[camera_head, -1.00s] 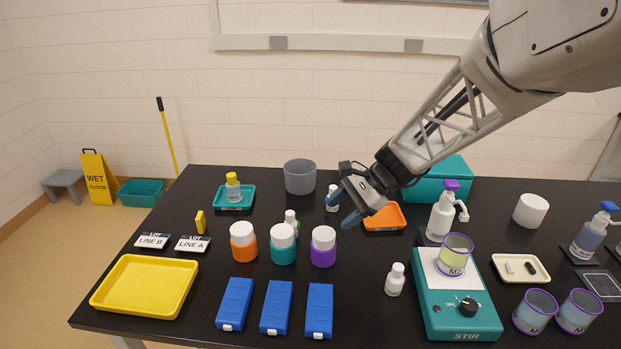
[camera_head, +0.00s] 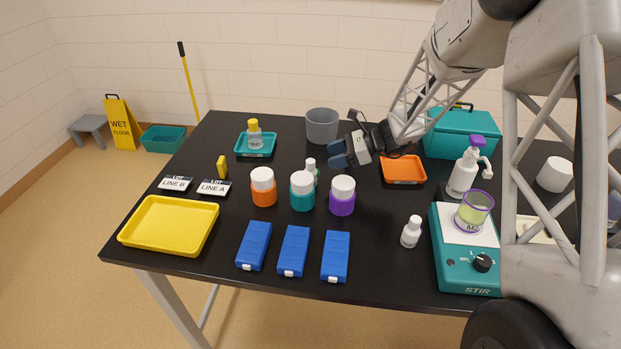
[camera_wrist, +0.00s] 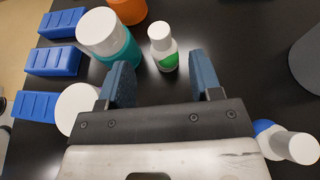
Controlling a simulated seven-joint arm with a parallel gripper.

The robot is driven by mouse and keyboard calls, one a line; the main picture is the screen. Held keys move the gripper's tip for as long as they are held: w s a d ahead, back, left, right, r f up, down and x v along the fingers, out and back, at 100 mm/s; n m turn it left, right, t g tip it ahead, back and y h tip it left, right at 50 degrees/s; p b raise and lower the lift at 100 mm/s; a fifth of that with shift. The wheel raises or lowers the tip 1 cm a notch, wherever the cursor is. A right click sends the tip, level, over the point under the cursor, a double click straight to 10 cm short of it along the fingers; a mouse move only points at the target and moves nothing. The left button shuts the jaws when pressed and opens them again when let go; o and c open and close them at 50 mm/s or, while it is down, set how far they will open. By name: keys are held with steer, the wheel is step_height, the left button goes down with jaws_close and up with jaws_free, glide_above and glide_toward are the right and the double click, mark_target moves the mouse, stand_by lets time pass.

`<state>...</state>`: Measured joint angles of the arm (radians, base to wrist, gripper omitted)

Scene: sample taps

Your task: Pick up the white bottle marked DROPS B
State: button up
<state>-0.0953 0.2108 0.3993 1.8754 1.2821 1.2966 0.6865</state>
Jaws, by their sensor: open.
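No DROPS B marking is legible. Three small white bottles show. One with a green label (camera_wrist: 165,58) stands upright in the wrist view, just beyond the gap between my fingertips. It shows partly hidden behind the jars in the head view (camera_head: 311,166). One with a blue label (camera_wrist: 285,142) is at the right of my gripper in the wrist view; my gripper hides it in the head view. The third, all white (camera_head: 411,232), stands left of the stirrer. My gripper (camera_wrist: 163,78) is open and empty, low behind the purple jar in the head view (camera_head: 341,153).
White-capped orange (camera_head: 263,187), teal (camera_head: 303,191) and purple (camera_head: 342,195) jars stand close in front of the green-label bottle. A grey cup (camera_head: 322,126) and orange tray (camera_head: 403,170) are near my gripper. Blue boxes (camera_head: 294,251) lie at the front.

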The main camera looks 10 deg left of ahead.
mark_target(310, 162)
steer(key=shift+a, duration=0.1)
steer(key=shift+x, duration=1.2)
steer(key=shift+f, duration=0.1)
steer(key=shift+x, duration=2.55)
jaws_close()
